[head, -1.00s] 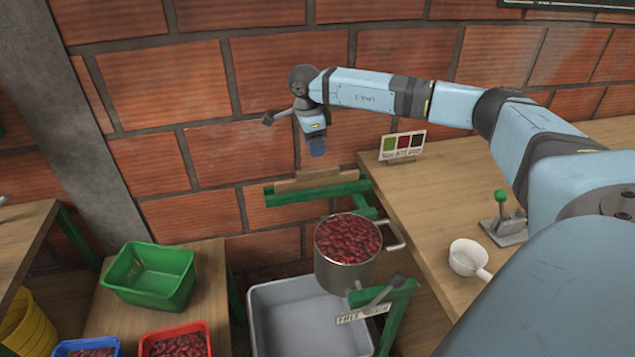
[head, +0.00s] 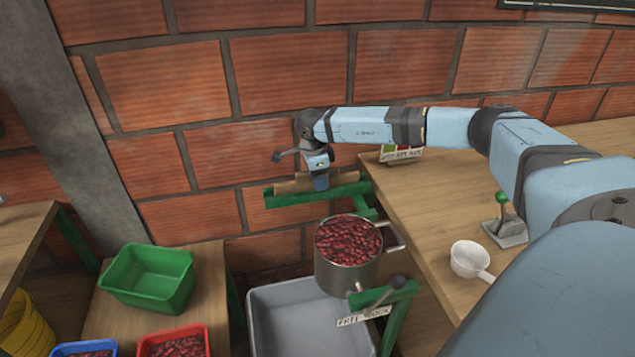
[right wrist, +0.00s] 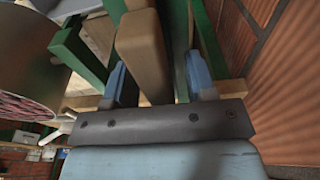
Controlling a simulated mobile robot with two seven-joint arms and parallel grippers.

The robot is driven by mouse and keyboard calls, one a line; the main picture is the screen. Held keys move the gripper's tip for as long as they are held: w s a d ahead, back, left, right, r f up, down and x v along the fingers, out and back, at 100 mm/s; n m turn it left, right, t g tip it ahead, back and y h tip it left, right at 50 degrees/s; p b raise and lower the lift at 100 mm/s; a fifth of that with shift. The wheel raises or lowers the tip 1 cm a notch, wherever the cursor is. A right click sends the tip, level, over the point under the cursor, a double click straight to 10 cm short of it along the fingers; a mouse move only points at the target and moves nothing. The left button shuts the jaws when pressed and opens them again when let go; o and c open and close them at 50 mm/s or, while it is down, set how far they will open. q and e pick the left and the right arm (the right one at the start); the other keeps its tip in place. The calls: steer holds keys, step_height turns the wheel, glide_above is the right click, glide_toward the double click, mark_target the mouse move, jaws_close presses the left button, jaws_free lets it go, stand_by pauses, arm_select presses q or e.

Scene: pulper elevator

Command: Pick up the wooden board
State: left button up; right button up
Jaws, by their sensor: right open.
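The wooden board (head: 290,185) stands on edge in a green bracket (head: 284,201) by the brick wall. My right gripper (head: 320,182) is over the board's right half, pointing down. In the right wrist view the board (right wrist: 143,45) lies between the two blue fingers (right wrist: 158,80), nearer the left one. The fingers are apart and not closed on it. Part of the board is hidden behind the gripper in the head view. My left gripper is out of view.
A steel pot (head: 345,265) of red cherries hangs in front of the bracket, above a grey bin (head: 265,325). A wooden table (head: 430,195) with a small colour sign (head: 401,154), a green-knobbed lever (head: 503,212) and a white scoop (head: 468,260) is at right.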

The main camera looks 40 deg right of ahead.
jaws_close()
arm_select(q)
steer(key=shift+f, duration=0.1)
arm_select(e)
steer(key=shift+r, duration=0.15)
